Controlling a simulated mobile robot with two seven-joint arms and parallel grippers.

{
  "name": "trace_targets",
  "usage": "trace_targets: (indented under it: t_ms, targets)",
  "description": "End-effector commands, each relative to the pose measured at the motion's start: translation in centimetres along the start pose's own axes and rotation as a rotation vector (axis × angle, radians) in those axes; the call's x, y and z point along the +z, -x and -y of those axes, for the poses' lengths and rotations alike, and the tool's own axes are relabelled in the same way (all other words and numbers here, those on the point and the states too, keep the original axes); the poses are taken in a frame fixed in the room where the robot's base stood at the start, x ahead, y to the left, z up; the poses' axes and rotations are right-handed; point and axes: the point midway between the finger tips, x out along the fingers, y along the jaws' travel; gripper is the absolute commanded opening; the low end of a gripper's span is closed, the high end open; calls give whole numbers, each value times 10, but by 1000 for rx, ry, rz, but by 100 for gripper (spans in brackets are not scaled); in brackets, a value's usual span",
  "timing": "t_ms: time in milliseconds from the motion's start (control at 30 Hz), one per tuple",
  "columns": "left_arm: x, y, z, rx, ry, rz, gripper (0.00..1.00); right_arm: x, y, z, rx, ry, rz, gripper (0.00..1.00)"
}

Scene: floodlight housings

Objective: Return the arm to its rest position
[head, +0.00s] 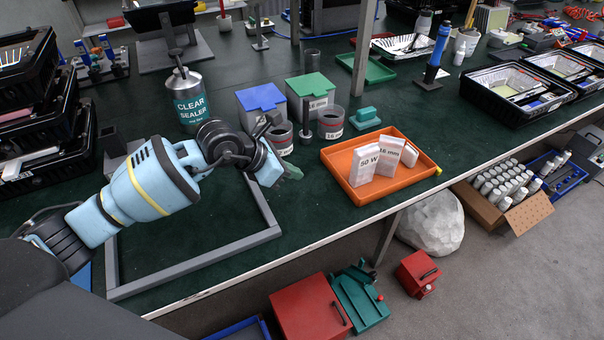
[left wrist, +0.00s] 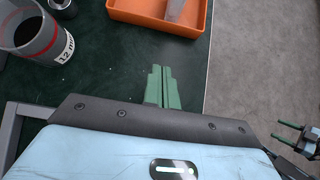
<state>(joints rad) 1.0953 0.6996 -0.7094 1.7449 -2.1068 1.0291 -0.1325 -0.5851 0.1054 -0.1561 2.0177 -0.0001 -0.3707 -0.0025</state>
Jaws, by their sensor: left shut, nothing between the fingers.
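My left arm reaches in from the left in the head view, over the green bench top (head: 335,218). My left gripper (head: 293,172) is above the bench, left of the orange tray. In the left wrist view its green fingers (left wrist: 162,88) lie together, shut with nothing between them. My right gripper does not show clearly in the head view. At the right edge of the left wrist view, a dark part with green tips (left wrist: 292,132) shows; I cannot tell for sure what it is.
Labelled cups (head: 331,123), lidded blue (head: 262,103) and green bins (head: 310,90), and a clear sealer can (head: 188,98) stand behind my gripper. A grey frame (head: 200,262) lies under my arm.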

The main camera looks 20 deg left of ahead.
Motion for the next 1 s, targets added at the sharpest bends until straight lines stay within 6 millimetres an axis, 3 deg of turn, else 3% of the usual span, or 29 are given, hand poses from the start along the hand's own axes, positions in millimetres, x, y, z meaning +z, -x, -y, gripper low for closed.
trace_targets:
  t_ms: [467,567,667,800,1000]
  targets:
    - [0,3,5,-16,12,7,0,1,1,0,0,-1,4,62]
    - [-2,-3,26,-87,69,43,0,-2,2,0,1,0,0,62]
    - [-4,-10,65,-218,193,114,0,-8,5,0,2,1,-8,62]
    - [-1,-8,122,-429,460,247,0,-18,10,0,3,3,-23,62]
    - [0,9,166,-646,921,426,0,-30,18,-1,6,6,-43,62]
